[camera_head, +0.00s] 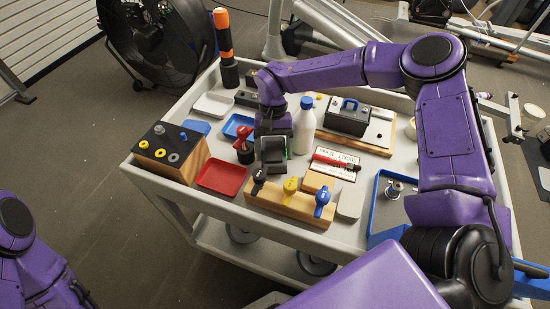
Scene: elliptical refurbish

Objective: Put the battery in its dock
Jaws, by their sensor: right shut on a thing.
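My right gripper (273,152) points down over the middle of the cart, its jaws shut on a small dark block that they mostly hide. I cannot tell for certain whether this block is the battery. A small green light shows beside the jaws. A black box with a blue handle (348,116) sits upright on a pale board behind and to the right, apart from the gripper. I cannot pick out the dock with certainty. My left arm shows at the lower left; its gripper is out of view.
A white bottle (304,128) stands close right of the gripper, a red-topped black object (243,146) close left. In front are a red tray (222,179) and a wooden block with colored levers (290,199). A wooden terminal box (172,151) stands left, a blue-rimmed tray (375,203) right.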

